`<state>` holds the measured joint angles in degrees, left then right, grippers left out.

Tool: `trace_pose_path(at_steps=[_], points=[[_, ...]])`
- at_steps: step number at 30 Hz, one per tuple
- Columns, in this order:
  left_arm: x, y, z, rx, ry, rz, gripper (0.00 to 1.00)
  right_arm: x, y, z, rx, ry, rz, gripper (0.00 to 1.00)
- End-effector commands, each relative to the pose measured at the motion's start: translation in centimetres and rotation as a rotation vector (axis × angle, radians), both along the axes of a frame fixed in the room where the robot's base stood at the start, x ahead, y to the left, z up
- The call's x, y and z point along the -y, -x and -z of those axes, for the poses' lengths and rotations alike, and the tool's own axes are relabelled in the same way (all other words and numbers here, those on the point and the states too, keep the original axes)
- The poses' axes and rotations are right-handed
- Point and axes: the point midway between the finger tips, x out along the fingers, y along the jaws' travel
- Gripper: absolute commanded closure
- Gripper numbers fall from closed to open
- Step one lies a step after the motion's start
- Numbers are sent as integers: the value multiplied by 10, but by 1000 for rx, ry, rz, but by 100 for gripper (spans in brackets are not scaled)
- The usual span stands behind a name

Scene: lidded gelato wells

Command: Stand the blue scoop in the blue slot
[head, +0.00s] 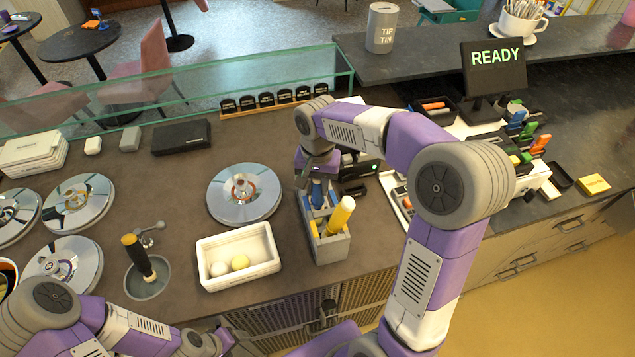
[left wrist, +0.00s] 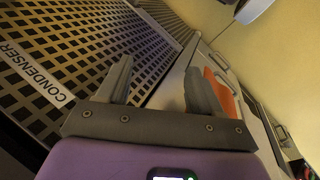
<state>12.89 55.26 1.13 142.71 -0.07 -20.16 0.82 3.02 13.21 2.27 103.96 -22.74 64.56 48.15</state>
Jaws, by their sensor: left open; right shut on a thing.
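A grey slotted holder (head: 331,250) stands on the counter near its front edge. A yellow-handled scoop (head: 341,214) stands tilted in its right part. My right gripper (head: 318,174) points down over the holder's back part and is shut on the blue scoop (head: 317,193). Its blue handle shows upright just below the fingers. The scoop's lower end and the blue slot are hard to make out, so I cannot tell whether the scoop is seated. My left gripper (head: 228,338) is low before the counter front; in the left wrist view its fingers (left wrist: 158,85) are open and empty.
A white tub with two pale balls (head: 238,257) and a round steel lid (head: 244,194) lie left of the holder. A dark-handled tool (head: 138,257) stands in a round well. A perforated condenser panel (left wrist: 75,60) is close to my left gripper.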

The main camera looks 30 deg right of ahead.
Motion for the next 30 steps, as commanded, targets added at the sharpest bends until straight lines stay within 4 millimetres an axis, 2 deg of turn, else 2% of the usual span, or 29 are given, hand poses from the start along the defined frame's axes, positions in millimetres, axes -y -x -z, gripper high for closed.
trace_pose_path(at_steps=[5,6,11,22,30], points=[[0,0,0,0,0,0,34,0,0,0,2,0,0,100],[0,0,0,0,0,0,34,0,0,-1,2,0,0,66],[0,0,0,0,0,0,34,0,0,0,1,0,0,42],[0,0,-4,0,0,0,34,0,0,-5,0,0,0,41],[0,0,-31,0,0,0,34,0,0,-36,0,0,0,41]])
